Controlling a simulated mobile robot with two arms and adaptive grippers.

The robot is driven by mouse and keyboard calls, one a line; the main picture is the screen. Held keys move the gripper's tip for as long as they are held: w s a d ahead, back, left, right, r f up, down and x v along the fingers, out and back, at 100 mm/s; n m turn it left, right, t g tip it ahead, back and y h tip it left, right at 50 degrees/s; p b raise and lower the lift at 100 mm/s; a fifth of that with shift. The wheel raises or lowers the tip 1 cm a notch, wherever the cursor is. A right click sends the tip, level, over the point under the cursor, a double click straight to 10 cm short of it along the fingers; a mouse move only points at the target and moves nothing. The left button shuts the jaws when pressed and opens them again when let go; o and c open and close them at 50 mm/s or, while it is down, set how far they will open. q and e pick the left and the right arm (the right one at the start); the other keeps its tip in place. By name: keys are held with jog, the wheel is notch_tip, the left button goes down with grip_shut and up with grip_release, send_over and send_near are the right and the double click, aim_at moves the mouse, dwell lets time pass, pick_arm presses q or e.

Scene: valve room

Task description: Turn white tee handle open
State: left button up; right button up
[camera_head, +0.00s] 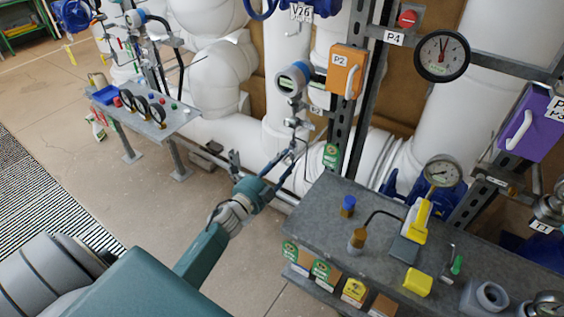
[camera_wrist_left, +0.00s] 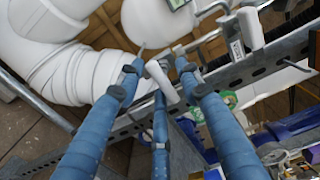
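My left gripper (camera_head: 283,165) reaches toward the thin piping under the round blue-and-white transmitter (camera_head: 293,79), in front of the thick white pipes. In the left wrist view its blue fingers (camera_wrist_left: 160,68) are spread apart. A white bar (camera_wrist_left: 160,82), which looks like the tee handle, lies between the fingertips, tilted. I cannot tell whether a finger touches it. In the head view the handle is not clear, as the fingers and piping overlap there. My right gripper is not in view.
A grey metal table (camera_head: 340,210) with gauges and small parts stands close on the right. Another small table (camera_head: 165,124) stands at the left. A metal rail (camera_wrist_left: 270,68) crosses behind the fingers, with a second white handle (camera_wrist_left: 250,28) near it. The floor (camera_head: 90,130) at left is mostly clear.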

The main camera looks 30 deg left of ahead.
pick_arm(q)
grip_shut()
jog(key=shift+n, duration=0.4)
jog(key=n+p, duration=0.1)
jog(key=n, duration=0.2)
jog(key=shift+d+n, duration=0.1)
jog(key=shift+n, duration=0.3)
jog(key=n, duration=0.4)
jog(key=shift+d+p, duration=0.1)
jog(key=shift+p, duration=0.3)
jog(key=n, duration=0.5)
jog(key=shift+r+p, duration=0.1)
jog(key=shift+p, duration=0.2)
jog(key=n, duration=0.4)
jog(key=shift+n, duration=0.3)
